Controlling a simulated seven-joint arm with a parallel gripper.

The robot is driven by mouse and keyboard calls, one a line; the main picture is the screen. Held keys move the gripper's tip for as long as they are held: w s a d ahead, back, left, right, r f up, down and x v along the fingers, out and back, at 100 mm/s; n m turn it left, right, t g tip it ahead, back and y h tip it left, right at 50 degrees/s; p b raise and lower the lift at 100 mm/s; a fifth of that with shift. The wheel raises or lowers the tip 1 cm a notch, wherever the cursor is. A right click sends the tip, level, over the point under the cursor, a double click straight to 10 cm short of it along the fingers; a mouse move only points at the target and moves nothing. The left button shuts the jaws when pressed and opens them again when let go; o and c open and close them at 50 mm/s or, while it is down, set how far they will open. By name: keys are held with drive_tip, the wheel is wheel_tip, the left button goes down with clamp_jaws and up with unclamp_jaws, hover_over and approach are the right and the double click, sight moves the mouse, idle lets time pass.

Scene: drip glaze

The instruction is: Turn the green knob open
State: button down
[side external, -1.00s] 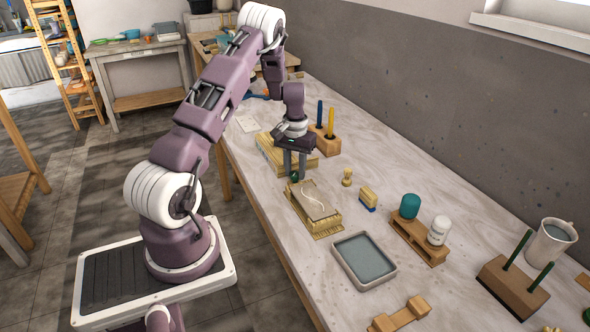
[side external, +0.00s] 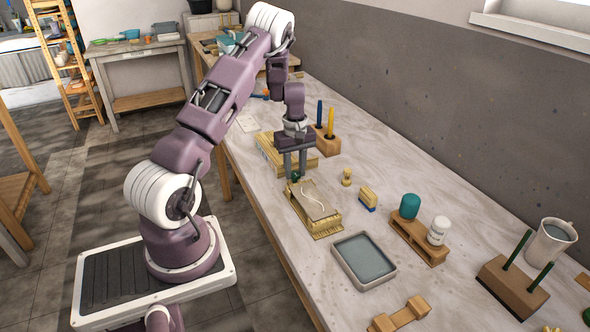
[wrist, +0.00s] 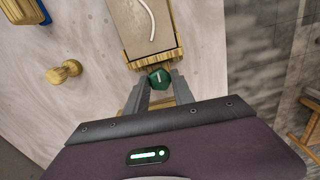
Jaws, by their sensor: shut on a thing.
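The green knob (wrist: 160,77) is at the near end of a wooden press-like block (wrist: 148,55) in the wrist view. It carries a pale mark. My gripper (wrist: 159,86) is shut on the knob, one fingertip on each side. In the side external view, the knob (side external: 295,177) is small and partly hidden at the fingertips, at the back end of the wooden block (side external: 316,210). My gripper (side external: 296,175) points straight down there.
A tray of grey-blue liquid (side external: 364,260) is in front. A pen holder (side external: 325,140) and a yellowish stack (side external: 275,152) are close behind my gripper.

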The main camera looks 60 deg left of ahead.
sight(295, 173)
drive_tip(key=shift+n, duration=0.4)
drive_tip(key=c, duration=1.3)
unclamp_jaws()
drive_tip(key=shift+c, duration=0.2)
drive_tip(key=shift+r, duration=0.1)
wheel_tip(295, 173, up, 7)
